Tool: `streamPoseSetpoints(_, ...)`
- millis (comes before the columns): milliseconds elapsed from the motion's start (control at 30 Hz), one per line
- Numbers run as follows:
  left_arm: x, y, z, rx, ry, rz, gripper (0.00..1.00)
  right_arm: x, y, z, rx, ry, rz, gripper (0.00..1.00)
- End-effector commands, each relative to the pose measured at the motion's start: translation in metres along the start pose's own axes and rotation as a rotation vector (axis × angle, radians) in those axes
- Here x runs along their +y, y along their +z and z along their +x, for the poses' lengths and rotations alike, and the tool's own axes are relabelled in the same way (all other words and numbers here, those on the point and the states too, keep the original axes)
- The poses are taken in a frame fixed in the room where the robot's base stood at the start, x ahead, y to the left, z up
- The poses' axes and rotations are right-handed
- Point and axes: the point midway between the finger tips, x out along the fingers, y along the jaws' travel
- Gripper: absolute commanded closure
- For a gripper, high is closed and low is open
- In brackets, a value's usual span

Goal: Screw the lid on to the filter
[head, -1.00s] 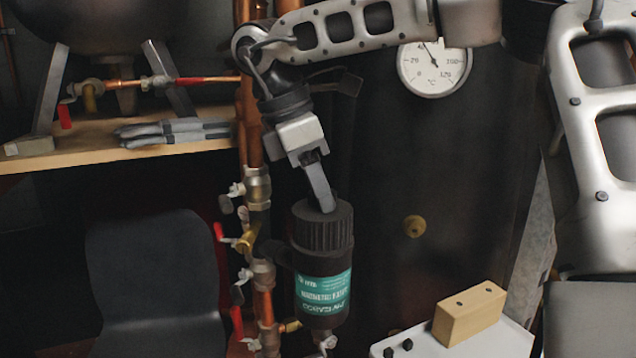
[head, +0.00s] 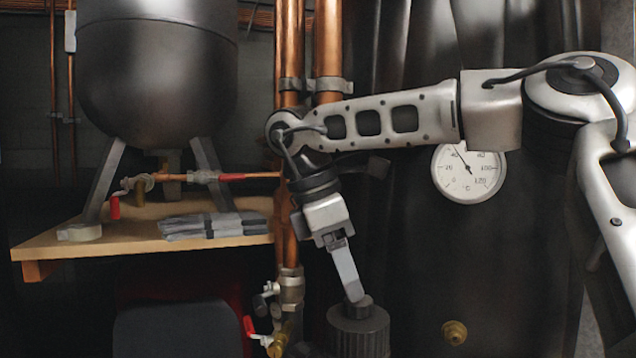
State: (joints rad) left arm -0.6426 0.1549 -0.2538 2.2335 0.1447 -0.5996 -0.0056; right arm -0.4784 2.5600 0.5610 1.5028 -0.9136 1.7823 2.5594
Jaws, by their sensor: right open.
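The filter's black ribbed lid (head: 358,335) shows at the bottom of the head view, with a small knob on top. The filter body below it is cut off by the frame's lower edge. My right gripper (head: 352,290) comes down from above, tilted, with its fingertips at the knob on the lid. It is open. The fingers are seen edge-on, so the gap between them does not show, and I cannot tell whether they touch the knob. My left gripper is not in view.
Vertical copper pipes (head: 290,160) with valves (head: 290,290) stand just left of the gripper. A wooden shelf (head: 130,240) with gloves (head: 212,225) and a tank (head: 157,80) is at left. A dark cylinder with a dial gauge (head: 468,172) stands behind.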

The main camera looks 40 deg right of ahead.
Motion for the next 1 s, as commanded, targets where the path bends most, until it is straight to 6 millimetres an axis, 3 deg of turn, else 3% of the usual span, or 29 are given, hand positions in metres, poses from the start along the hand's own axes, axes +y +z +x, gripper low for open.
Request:
streamPoseSetpoints(100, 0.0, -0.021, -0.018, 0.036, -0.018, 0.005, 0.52, 0.001, 0.001, -0.036, 0.002, -0.002, 0.0, 0.38)
streamPoseSetpoints(300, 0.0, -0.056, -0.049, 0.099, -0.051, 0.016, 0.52, 0.0, 0.003, -0.088, 0.001, -0.004, 0.0, 0.38)
streamPoseSetpoints(400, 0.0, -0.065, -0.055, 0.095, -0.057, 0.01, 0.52, 0.0, 0.003, -0.109, -0.001, -0.004, 0.001, 0.38)
streamPoseSetpoints(667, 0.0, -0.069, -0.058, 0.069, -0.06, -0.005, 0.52, 0.0, 0.002, -0.123, -0.002, -0.001, 0.003, 0.38)
streamPoseSetpoints(1000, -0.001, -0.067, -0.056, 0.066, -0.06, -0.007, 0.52, 0.0, 0.001, -0.119, 0.007, -0.007, -0.016, 0.38)
